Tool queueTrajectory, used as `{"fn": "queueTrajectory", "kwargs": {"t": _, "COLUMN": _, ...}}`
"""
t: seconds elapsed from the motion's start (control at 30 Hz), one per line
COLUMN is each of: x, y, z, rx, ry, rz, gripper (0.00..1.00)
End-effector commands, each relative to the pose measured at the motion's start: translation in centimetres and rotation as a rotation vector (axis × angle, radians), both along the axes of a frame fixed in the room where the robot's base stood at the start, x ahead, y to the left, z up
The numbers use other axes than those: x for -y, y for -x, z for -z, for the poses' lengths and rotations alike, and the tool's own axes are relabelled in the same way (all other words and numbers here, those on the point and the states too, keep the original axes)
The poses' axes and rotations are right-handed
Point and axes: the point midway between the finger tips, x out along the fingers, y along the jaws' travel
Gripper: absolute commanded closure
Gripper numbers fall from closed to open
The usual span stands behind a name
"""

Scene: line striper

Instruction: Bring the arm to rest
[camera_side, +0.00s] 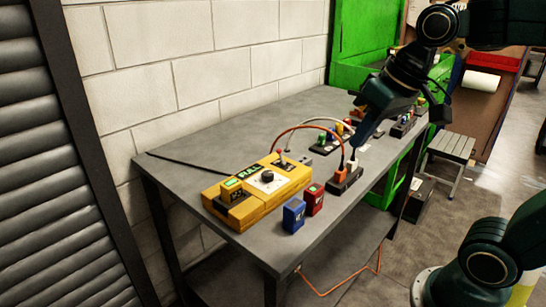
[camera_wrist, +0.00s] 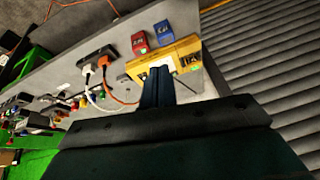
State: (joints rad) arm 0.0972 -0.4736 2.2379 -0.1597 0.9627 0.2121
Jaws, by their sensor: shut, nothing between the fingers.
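My gripper (camera_side: 356,146) is shut and empty, pointing down above the grey table (camera_side: 215,160). In the side view its tip appears close to the white plug in the dark power strip (camera_side: 345,181); I cannot tell how far apart they are. The yellow control box (camera_side: 257,189) sits at the table's near left with a black knob and a red-tipped lever.
A blue block (camera_side: 293,215) and a red block (camera_side: 314,199) stand on the table beside the yellow box. Orange and white cables loop from the power strip. Several small coloured items stand farther back. A white brick wall (camera_side: 190,60) borders the table. A stool (camera_side: 447,152) stands right.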

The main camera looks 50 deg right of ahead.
Motion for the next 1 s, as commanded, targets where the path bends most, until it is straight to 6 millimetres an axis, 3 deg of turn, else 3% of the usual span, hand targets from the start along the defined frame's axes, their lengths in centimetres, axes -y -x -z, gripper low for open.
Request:
{"fn": "queueTrajectory", "kwargs": {"t": 0.2, "x": -0.1, "y": 4.4, "z": 2.1, "rx": 0.05, "ry": 0.066, "rz": -0.075, "gripper": 1.0}}
{"fn": "queueTrajectory", "kwargs": {"t": 0.4, "x": 0.2, "y": 6.7, "z": 3.6, "rx": 0.075, "ry": 0.109, "rz": -0.118, "gripper": 1.0}}
{"fn": "queueTrajectory", "kwargs": {"t": 1.0, "x": 0.4, "y": 7.3, "z": 4.1, "rx": 0.081, "ry": 0.121, "rz": -0.13, "gripper": 1.0}}
